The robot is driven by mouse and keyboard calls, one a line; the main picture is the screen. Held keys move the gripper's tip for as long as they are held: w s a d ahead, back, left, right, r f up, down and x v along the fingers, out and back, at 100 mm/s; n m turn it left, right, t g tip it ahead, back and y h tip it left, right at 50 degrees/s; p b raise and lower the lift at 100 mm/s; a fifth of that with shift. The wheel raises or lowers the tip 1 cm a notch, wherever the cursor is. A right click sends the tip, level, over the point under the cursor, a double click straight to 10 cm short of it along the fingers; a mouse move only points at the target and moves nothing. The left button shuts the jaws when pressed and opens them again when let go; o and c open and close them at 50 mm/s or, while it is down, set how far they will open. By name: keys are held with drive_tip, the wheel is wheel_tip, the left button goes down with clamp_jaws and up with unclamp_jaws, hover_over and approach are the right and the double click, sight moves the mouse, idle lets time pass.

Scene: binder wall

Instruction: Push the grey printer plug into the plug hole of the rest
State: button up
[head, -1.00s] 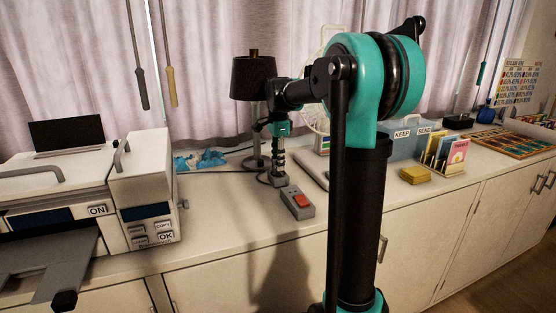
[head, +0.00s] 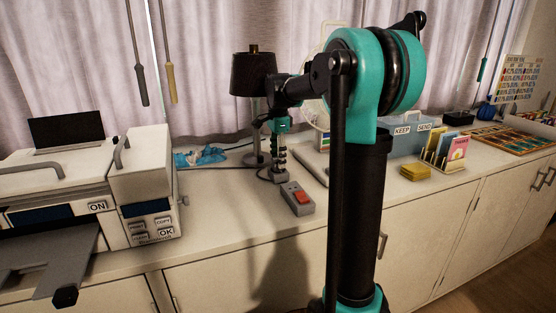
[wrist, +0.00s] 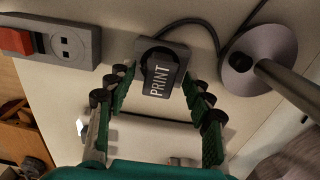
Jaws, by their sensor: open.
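The grey printer plug (wrist: 161,77), marked PRINT, is at a small dark grey block (wrist: 172,47), which looks like the rest. The plug covers the hole, so I cannot tell how deep it sits. My gripper (wrist: 157,88) is open, with its green-padded fingers on either side of the plug and a visible gap on both sides. In the head view, my gripper (head: 280,158) points down just above the rest (head: 277,176) on the counter. The plug is too small to make out there.
A grey socket block with a red switch (head: 303,197) stands close by on the front side; its round socket (wrist: 67,46) is empty. A lamp (head: 253,75) stands just behind, and a cable (wrist: 235,35) runs beside the rest. A printer (head: 140,180) is at left.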

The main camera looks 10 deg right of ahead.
wheel_tip(320, 180, up, 11)
idle(0.4)
drive_tip(key=shift+r, duration=0.1)
